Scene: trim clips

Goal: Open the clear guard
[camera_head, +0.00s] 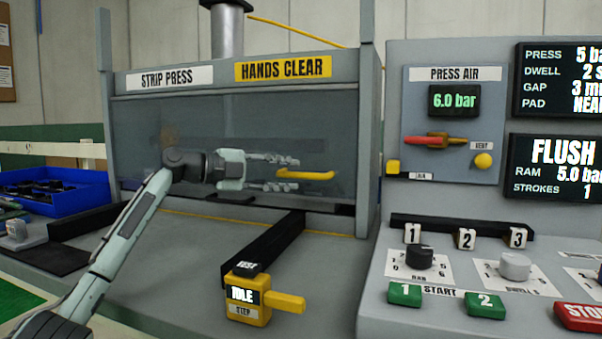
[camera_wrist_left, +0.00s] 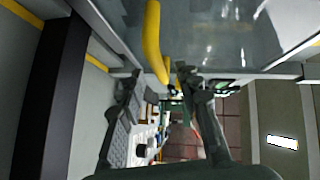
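The clear guard (camera_head: 140,140) is a see-through panel across the front of the strip press. It looks lowered over the opening. Its yellow handle (camera_head: 315,176) sticks out at the lower right; it also shows in the left wrist view (camera_wrist_left: 152,40). My left gripper (camera_head: 293,173) is open in front of the guard, fingers pointing right. Its fingertips are at the near end of the handle, one above and one below in the head view. In the left wrist view the handle's end lies near the fingertips; I cannot tell whether they touch. My right gripper is not in view.
A black rail (camera_head: 265,245) runs forward from the press to a yellow step block (camera_head: 248,298). A blue bin (camera_head: 45,190) stands at left. The control panel (camera_head: 390,160) with press air, knobs and start buttons stands at right. Side posts frame the guard.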

